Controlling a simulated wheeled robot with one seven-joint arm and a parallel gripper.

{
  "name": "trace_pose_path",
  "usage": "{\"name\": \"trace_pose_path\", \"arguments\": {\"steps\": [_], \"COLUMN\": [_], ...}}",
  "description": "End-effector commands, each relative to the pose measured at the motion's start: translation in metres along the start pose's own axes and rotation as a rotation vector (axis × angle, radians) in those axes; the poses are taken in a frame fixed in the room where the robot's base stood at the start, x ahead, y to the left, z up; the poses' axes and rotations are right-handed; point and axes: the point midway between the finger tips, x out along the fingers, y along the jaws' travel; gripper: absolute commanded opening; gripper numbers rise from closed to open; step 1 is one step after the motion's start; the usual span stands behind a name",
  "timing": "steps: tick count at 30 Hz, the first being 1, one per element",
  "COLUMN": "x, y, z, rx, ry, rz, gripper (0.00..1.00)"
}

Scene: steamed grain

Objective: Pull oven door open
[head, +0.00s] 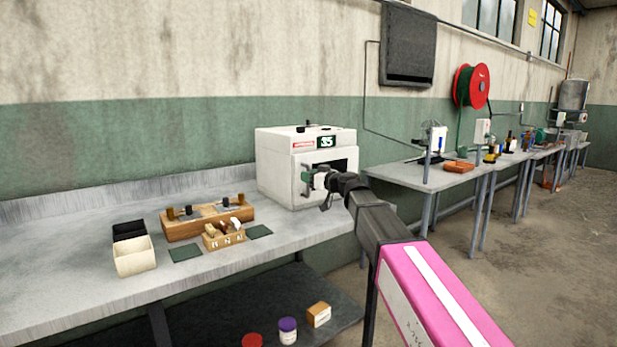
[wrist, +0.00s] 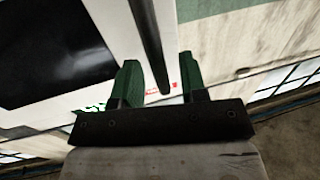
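The white oven (head: 276,172) stands on the grey bench with a small green "35" display. Its door (head: 340,185) has a dark window and looks closed, though my arm covers part of it. My gripper (head: 310,182) is in front of the door. In the wrist view, my gripper (wrist: 158,72) has two green fingers spread apart. A dark bar, seemingly the door handle (wrist: 146,35), runs down between them, with gaps showing on both sides. I cannot tell how deep the bar lies between the fingers. The dark window (wrist: 50,45) fills the left of the wrist view.
Left of the oven are a wooden rack (head: 185,229), a small wooden block (head: 224,240), a white bin (head: 134,258) and a black bin (head: 128,231). Jars and a box sit on the lower shelf (head: 225,315). Another bench (head: 400,176) stands to the right.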

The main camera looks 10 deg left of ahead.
Motion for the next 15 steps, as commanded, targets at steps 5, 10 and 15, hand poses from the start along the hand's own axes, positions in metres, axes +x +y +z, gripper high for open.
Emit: {"name": "trace_pose_path", "arguments": {"steps": [5,10,15], "x": [0.0088,0.0082,0.0081], "y": [0.0003,0.0,0.0], "z": [0.0001,0.0002,0.0002], "rx": [0.0,0.0,0.0], "ry": [0.0,0.0,-0.001], "rz": [0.0,0.0,0.0], "gripper": [0.39,0.39,0.0]}}
